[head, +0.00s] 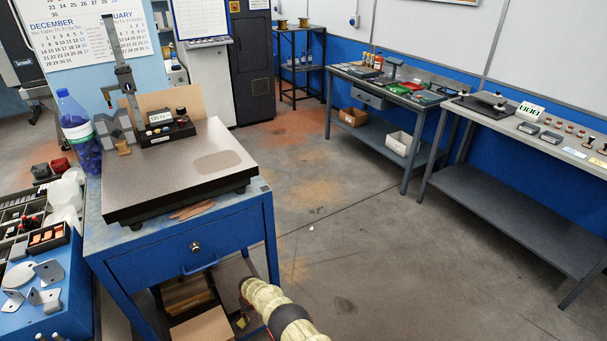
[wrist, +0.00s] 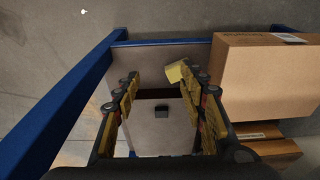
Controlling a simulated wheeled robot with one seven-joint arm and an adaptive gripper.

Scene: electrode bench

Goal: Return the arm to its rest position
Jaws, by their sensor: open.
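My gripper (wrist: 160,85) shows in the wrist view with its two yellow-padded fingers spread apart and nothing held between them. It points down at a low level by the blue bench frame (wrist: 60,115). A small dark block (wrist: 161,108) on a pale surface lies below, between the fingers in the picture. A small yellow piece (wrist: 175,72) shows by the right fingertip; I cannot tell whether they touch. In the head view, part of my cream-coloured arm enters at the bottom middle, beside the blue bench (head: 180,250). The gripper itself is not clear there.
A cardboard box (wrist: 265,75) stands close to the right of my gripper, with wooden pieces (wrist: 265,140) below it. A granite plate (head: 180,175) lies on the blue bench. Workbenches (head: 520,205) line the right wall. The middle floor (head: 350,220) is mostly clear.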

